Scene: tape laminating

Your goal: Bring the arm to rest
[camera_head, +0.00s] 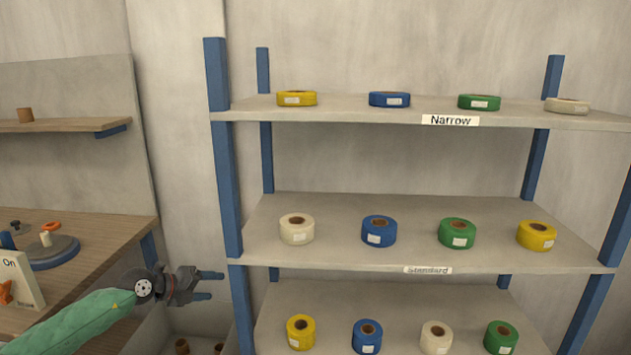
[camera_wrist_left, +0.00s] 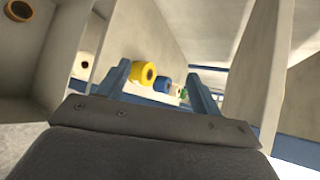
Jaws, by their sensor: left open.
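My left gripper (camera_head: 212,285) is at the lower left in the head view, at the end of my green-sleeved arm. Its two blue fingers are apart and point right, towards the shelf's left post. Nothing shows between them. In the left wrist view the open fingers (camera_wrist_left: 160,85) frame a yellow roll (camera_wrist_left: 143,73) farther off on a shelf, with a blue roll (camera_wrist_left: 166,84) behind it. My right gripper is not in either view.
A shelf rack (camera_head: 420,251) with blue posts holds tape rolls on three levels, marked Narrow and Standard where readable. A wooden workbench (camera_head: 110,232) stands at the left with a round turntable (camera_head: 52,253) and an "On" sign (camera_head: 22,278). A bin (camera_head: 155,335) with brown cores is below my gripper.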

